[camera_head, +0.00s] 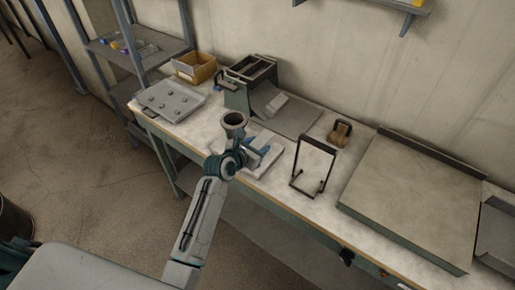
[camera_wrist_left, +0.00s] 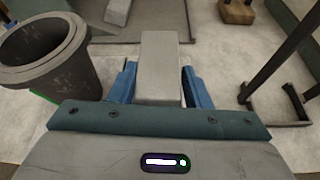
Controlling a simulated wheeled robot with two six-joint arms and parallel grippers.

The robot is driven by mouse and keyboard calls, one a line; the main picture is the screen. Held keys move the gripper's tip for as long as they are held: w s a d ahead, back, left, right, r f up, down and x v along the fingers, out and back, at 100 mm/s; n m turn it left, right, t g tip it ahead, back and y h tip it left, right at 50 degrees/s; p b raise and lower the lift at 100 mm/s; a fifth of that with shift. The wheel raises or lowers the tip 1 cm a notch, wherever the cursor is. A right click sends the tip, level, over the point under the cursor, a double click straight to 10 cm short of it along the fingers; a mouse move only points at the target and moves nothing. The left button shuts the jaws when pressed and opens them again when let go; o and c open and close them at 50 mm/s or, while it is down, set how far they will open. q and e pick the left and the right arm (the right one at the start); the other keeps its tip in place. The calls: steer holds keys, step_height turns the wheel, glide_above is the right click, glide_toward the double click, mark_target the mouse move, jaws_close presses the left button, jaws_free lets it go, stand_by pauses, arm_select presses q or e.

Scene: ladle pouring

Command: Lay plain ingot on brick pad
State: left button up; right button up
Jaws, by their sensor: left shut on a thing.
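My left gripper (camera_head: 264,150) reaches over the middle of the bench, its blue fingers pointing away from me. In the left wrist view the gripper (camera_wrist_left: 160,88) is shut on a plain grey ingot (camera_wrist_left: 160,65), a smooth rectangular block between the two fingers. In the head view the held ingot is hard to make out. A pale slab-like shape (camera_head: 272,161) shows under and beside the gripper; I cannot tell whether it is the brick pad. My right gripper is not in view.
A dark cup (camera_head: 233,121) stands left of the gripper. A black wire frame (camera_head: 315,148) and a brown block (camera_head: 340,133) are to the right. Behind is a grey sheet (camera_head: 300,121) with a pale block (camera_head: 276,104). A large flat plate (camera_head: 415,195) fills the right.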

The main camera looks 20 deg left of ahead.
arm_select(q)
steer(key=shift+w+a+r, duration=0.1)
steer(key=shift+w, duration=0.3)
step_height(320, 180, down, 2)
steer(key=shift+f+p, duration=0.25)
steer(key=shift+p, duration=0.25)
steer(key=shift+w+f, duration=0.1)
steer(key=shift+f, duration=0.45)
steer(key=o, duration=1.4)
steer(key=shift+f, duration=0.15)
steer(key=b+v, duration=0.1)
steer(key=v, duration=1.1)
